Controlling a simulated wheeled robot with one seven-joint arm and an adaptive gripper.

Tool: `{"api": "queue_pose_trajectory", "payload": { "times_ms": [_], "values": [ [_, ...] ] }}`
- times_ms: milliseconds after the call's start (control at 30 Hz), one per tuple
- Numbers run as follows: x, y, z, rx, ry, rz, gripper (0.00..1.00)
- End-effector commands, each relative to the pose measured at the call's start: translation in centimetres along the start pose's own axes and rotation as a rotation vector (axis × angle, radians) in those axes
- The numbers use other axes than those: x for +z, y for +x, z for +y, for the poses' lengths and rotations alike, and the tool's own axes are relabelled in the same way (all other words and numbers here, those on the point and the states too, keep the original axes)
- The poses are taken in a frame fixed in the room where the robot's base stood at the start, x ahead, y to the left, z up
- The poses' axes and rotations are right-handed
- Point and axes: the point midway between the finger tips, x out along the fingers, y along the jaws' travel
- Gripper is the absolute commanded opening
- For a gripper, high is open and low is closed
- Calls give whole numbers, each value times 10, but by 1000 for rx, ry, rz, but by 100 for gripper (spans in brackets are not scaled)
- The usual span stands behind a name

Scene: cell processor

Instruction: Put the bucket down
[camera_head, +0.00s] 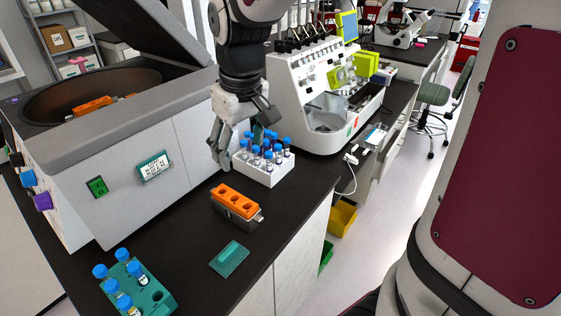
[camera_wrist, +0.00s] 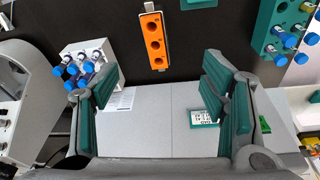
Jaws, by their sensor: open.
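The bucket (camera_head: 236,205), a grey metal holder with an orange insert with round holes, stands upright on the black counter. It also shows in the wrist view (camera_wrist: 154,40) at the top middle, beyond my fingers. My gripper (camera_head: 240,143) is open and empty, above the counter beside the white tube rack and behind the bucket. In the wrist view my gripper (camera_wrist: 155,95) has its green-padded fingers wide apart with nothing between them. Another orange-topped bucket (camera_head: 92,106) sits inside the open centrifuge (camera_head: 110,133) at left.
A white rack (camera_head: 262,173) of blue-capped tubes stands close to my fingers. A teal rack (camera_head: 152,296) with several tubes and a flat teal piece (camera_head: 230,259) lie toward the front. A white analyser (camera_head: 322,90) stands behind. Black counter is bare around the bucket.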

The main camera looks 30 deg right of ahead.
Motion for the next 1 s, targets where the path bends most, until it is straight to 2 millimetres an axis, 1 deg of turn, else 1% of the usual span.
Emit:
{"api": "queue_pose_trajectory", "payload": {
  "times_ms": [33,200,300,433,600,700,833,1000],
  "values": [
    [10,-14,-2,6,14,25,66],
    [43,-48,-10,19,68,93,66],
    [64,-64,-15,25,100,133,66],
    [92,-80,-22,31,142,185,66],
    [125,-92,-29,36,190,244,66],
    [138,-94,-32,37,211,268,66],
    [147,-96,-34,38,225,285,66],
    [149,-96,-35,38,230,288,66]
  ]
}}
